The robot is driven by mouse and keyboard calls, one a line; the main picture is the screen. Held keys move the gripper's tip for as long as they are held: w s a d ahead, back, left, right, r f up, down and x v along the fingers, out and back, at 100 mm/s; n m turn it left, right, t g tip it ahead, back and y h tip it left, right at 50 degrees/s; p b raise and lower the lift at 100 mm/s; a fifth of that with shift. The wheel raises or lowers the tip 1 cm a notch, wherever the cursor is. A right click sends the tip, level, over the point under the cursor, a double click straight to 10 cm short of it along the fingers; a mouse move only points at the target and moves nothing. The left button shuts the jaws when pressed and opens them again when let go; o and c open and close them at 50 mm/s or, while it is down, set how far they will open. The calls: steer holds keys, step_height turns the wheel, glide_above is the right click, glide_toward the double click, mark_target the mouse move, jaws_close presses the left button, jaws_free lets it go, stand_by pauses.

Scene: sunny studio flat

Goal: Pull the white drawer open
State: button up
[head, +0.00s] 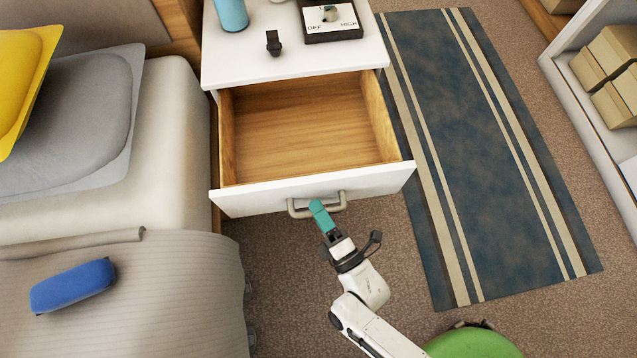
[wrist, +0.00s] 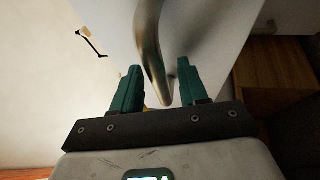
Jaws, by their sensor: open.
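The white drawer (head: 312,190) of the nightstand stands well open, and its wooden inside (head: 300,128) looks empty. Its metal handle (head: 318,205) is on the front panel. My gripper (head: 319,210) is at the handle. In the wrist view the handle (wrist: 150,50) runs down between the two teal fingers of my gripper (wrist: 158,92). The fingers are open, with a gap between each finger and the bar.
On the white nightstand top (head: 240,65) are a blue cup (head: 231,14), a small black object (head: 273,42) and a dial panel (head: 330,18). A bed with a blue case (head: 73,286) is at left. A striped rug (head: 470,140) lies at right.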

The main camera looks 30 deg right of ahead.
steer(key=a+v, duration=0.1)
steer(key=v, duration=0.9)
steer(key=shift+s+d, duration=0.25)
steer(key=shift+d, duration=0.25)
